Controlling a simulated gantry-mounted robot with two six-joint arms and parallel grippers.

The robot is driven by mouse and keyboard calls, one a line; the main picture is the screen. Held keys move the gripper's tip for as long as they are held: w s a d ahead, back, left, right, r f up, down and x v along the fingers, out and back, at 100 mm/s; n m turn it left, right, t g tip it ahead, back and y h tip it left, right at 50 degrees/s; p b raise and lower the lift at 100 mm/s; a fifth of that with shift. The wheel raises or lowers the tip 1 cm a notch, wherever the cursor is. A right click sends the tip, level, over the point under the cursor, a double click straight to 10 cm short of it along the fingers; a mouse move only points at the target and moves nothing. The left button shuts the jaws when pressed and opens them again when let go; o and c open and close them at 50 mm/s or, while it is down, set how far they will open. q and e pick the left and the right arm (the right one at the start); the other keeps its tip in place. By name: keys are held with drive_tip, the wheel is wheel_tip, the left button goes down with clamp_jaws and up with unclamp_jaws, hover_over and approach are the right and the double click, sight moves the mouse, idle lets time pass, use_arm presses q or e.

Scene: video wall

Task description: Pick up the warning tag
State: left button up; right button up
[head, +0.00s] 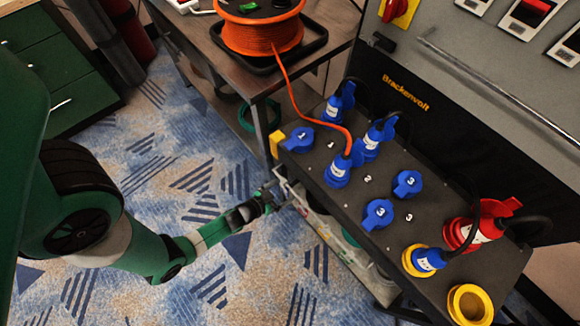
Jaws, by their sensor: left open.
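My left gripper (279,196) reaches in from the left and is open, at the near left end of a clear-walled bin (352,262). The bin hangs along the front of the black socket panel, below its edge. Small pale and coloured items show in the bin, but they are too small to tell apart. I cannot pick out the warning tag with certainty. I cannot tell whether the gripper touches the bin or anything in it. My right gripper is not in view.
The black socket panel (345,205) carries blue plugs and caps, a red plug (482,228) and yellow-ringed sockets. An orange cable runs from a reel (262,32) on the table to a blue plug (338,172). Patterned carpet (200,180) lies clear at the left.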

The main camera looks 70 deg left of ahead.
use_arm(q)
drive_tip(key=shift+s+d, duration=0.2)
drive_tip(key=shift+s, duration=0.25)
drive_tip(key=shift+c, duration=0.4)
drive_tip(key=shift+s+f, duration=0.1)
drive_tip(key=shift+s, duration=0.05)
drive_tip(key=shift+c, duration=1.2)
drive_tip(key=shift+w+a, duration=0.1)
drive_tip(key=shift+w, duration=0.25)
drive_tip(key=c, duration=0.5)
drive_tip(key=shift+s, duration=0.2)
drive_tip(key=c, duration=0.6)
drive_tip(key=shift+w, duration=0.1)
drive_tip(key=shift+r, duration=0.25)
